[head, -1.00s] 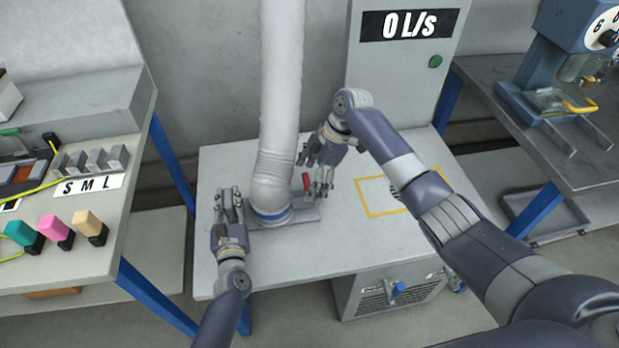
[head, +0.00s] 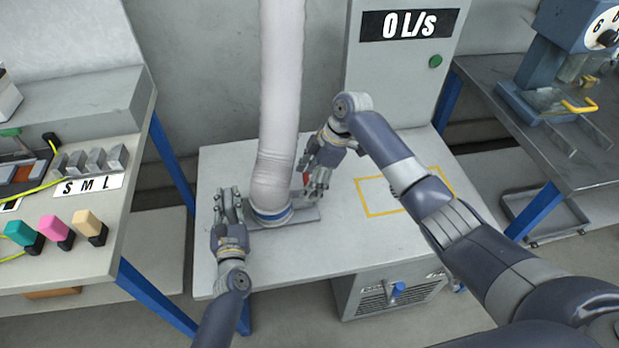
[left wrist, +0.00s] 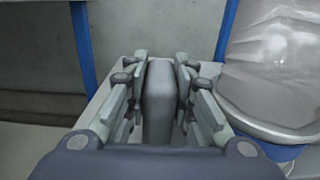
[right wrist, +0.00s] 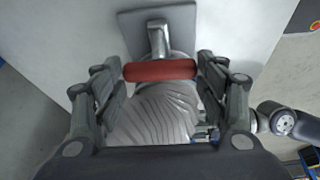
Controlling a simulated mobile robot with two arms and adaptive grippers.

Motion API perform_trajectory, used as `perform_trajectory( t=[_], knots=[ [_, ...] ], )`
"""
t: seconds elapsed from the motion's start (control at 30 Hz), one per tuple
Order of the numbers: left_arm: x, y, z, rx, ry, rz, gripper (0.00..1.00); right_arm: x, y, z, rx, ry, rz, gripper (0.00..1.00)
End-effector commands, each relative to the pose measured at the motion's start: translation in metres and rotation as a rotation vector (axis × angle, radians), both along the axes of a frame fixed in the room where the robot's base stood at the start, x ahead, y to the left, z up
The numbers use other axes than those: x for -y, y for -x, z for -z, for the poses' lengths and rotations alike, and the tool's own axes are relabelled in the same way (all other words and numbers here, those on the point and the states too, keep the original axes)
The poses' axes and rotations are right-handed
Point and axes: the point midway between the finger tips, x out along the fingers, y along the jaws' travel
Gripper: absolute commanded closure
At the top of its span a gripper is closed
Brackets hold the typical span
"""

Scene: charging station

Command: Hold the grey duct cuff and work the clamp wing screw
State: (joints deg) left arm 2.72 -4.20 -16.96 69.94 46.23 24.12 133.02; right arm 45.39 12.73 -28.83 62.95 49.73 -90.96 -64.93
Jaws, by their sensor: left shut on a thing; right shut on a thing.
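The pale duct (head: 277,110) comes down to a cuff with a blue band (head: 270,217) on a flat grey plate (head: 305,214). My left gripper (head: 228,192) is left of the duct. In the left wrist view, it is shut on an upright grey grip (left wrist: 160,98), with the cuff's rim (left wrist: 262,128) to the right. My right gripper (head: 311,183) is at the duct's right side. In the right wrist view, its fingers are shut on the ends of the red crossbar of the wing screw (right wrist: 160,70). In the head view its hand mostly hides that bar.
A cabinet (head: 395,85) behind the table reads 0 L/s and has a green button (head: 435,61). A yellow outlined square (head: 378,212) on the table is right of my right gripper. Side benches stand left and right. The table's front right is clear.

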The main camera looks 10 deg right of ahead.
Motion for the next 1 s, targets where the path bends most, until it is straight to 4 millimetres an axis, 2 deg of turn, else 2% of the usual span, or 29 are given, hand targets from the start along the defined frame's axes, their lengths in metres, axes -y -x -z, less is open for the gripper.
perform_trajectory(
  t=[1.0],
  knots=[
    [0.0009,0.0001,-0.0002,0.000,0.000,0.002,1.00,-0.0032,0.0050,0.0007,0.000,0.000,0.862,0.58]
  ],
)
